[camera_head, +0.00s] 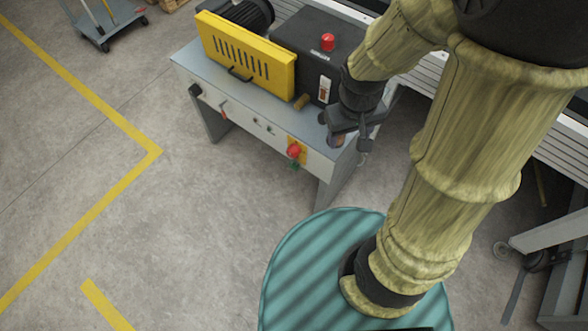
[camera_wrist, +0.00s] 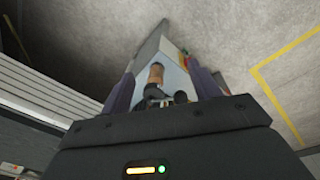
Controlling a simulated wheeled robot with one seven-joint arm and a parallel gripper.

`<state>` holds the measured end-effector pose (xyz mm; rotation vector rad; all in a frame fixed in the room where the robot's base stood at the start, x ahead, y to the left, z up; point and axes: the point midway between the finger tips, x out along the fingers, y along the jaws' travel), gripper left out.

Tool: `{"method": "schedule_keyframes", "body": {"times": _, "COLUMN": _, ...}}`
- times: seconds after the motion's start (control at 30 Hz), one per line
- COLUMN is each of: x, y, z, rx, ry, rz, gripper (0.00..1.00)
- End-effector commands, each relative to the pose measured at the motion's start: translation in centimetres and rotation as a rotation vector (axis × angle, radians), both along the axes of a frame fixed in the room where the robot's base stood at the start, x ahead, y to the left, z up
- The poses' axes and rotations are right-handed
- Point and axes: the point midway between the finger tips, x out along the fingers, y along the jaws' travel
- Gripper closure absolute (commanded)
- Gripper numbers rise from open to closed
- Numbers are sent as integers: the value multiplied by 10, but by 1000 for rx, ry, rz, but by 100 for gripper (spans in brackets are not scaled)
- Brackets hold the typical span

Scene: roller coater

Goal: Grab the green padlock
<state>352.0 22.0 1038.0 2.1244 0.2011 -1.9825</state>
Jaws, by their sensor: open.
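A small green thing, likely the green padlock (camera_head: 295,165), hangs just under a red knob (camera_head: 294,150) on the front panel of the grey-blue machine table. It is too small to make out a shackle. My gripper (camera_head: 350,143) is above the right end of the table, to the right of the padlock and apart from it. In the wrist view my gripper (camera_wrist: 163,85) has its two dark purple fingers spread, with the tabletop and a brown cylinder (camera_wrist: 156,73) showing between them. The padlock cannot be clearly made out there.
On the table (camera_head: 190,70) stand a yellow vented guard (camera_head: 245,58) and a black box with a red button (camera_head: 328,42). The brown cylinder (camera_head: 301,102) lies in front of the box. A slatted conveyor is behind. The floor in front is clear.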

Motion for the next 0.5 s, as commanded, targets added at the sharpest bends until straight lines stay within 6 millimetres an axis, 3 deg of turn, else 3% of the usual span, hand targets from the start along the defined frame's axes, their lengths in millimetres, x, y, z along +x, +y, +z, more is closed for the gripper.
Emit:
{"method": "schedule_keyframes", "body": {"times": 0.03, "x": 1, "y": 9, "z": -37, "rx": -34, "ry": 50, "rz": 80, "gripper": 38}}
{"method": "schedule_keyframes", "body": {"times": 0.1, "x": 3, "y": 17, "z": -67, "rx": -87, "ry": 113, "rz": 186, "gripper": 38}}
{"method": "schedule_keyframes", "body": {"times": 0.5, "x": 18, "y": 57, "z": -213, "rx": -459, "ry": 383, "rz": 736, "gripper": 38}}
